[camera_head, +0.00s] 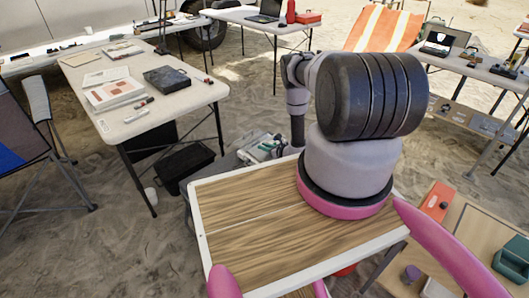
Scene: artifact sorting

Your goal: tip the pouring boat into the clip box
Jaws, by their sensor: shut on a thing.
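I cannot make out the pouring boat or the clip box for certain in the head view. My arm rises in front of me, reaches away and bends down at its far end. Its dark lowest visible part drops behind the far edge of my wooden deck. My gripper is hidden there, and so is anything in it. Just left of that spot, low behind the deck, is a grey container (240,160) with white and green items (266,148) in or on it. I cannot tell what these are.
A white table (186,108) at left bears papers (115,92) and a black case (167,79). A black crate (184,165) lies on the sand below. A low table at right bears an orange box (437,201) and a green box (513,257). An orange-striped deckchair (384,28) stands behind.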

